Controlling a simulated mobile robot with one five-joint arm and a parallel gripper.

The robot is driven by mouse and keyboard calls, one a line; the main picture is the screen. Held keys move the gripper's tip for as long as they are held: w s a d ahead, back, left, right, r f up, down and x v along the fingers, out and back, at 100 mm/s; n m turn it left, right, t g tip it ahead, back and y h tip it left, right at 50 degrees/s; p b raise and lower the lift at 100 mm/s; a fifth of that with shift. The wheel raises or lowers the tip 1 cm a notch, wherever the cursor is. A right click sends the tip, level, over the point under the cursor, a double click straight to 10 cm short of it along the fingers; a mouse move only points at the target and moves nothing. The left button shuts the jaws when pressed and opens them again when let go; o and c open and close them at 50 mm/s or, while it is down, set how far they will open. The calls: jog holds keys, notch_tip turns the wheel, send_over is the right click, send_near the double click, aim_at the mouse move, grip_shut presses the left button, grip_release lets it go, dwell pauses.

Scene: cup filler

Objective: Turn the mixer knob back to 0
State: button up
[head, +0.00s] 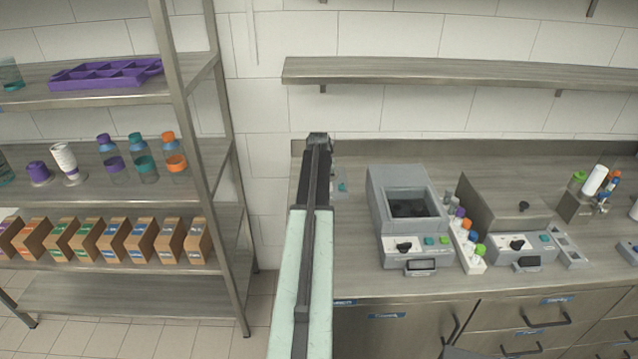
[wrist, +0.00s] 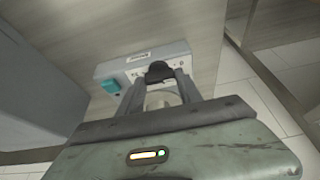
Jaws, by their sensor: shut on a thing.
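The black mixer knob (wrist: 158,68) is on a pale grey front panel (wrist: 180,49) in the wrist view. My gripper (wrist: 157,84) is shut on the knob, with one finger on each side of it. Small marks, among them a 0 on the right, show beside the knob. Which mark the knob points to I cannot tell. A teal button (wrist: 111,85) is left of the knob on the same panel. In the head view my arm hides the gripper and the knob; only a small part with a teal spot (head: 342,187) shows beside the arm.
Right of my arm on the counter stand a grey machine (head: 398,181), a white rack of coloured-cap bottles (head: 472,262) and another grey machine (head: 520,261). A metal shelf rack (head: 230,205) stands close on the left. A wall shelf (head: 450,71) hangs above.

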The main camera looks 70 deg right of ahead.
jog(key=shift+n, duration=0.3)
jog(key=o, duration=1.4)
jog(key=shift+r, duration=0.1)
jog(key=p+v, duration=0.7)
jog(key=shift+s+a+r, duration=0.1)
jog(key=shift+r, duration=0.2)
